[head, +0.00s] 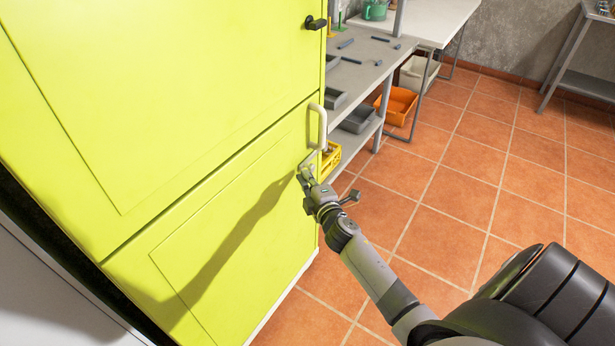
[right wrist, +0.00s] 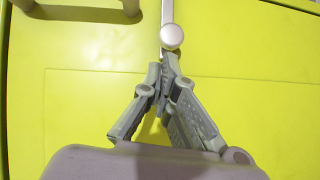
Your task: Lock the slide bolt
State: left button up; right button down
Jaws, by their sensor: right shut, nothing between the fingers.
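The yellow-green cabinet (head: 215,130) fills the left of the head view. In the right wrist view, a slim metal rod (right wrist: 167,10) ends in a round pale knob (right wrist: 172,38); it looks like the slide bolt. In the head view this spot, near the cabinet's right edge below the handle, is small and partly covered by my gripper. My right gripper (head: 304,172) is at the cabinet front, shut and empty. In the right wrist view its fingertips (right wrist: 162,77) meet just below the knob; I cannot tell whether they touch it. My left gripper is not in view.
A pale handle (head: 322,127) sits just above my right gripper, and a dark knob (head: 316,23) is higher up. A grey shelf unit (head: 362,70) with trays, an orange bin (head: 397,104) and a yellow crate (head: 331,158) stands beyond the cabinet. Tiled floor (head: 440,235) is open at right.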

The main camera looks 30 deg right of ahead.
aim_at(311, 167)
jog(key=shift+w+d, duration=0.15)
jog(key=d, duration=0.1)
jog(key=w+d, duration=0.1)
jog(key=d, duration=0.1)
jog(key=shift+w+d, duration=0.1)
jog(key=shift+w, duration=0.05)
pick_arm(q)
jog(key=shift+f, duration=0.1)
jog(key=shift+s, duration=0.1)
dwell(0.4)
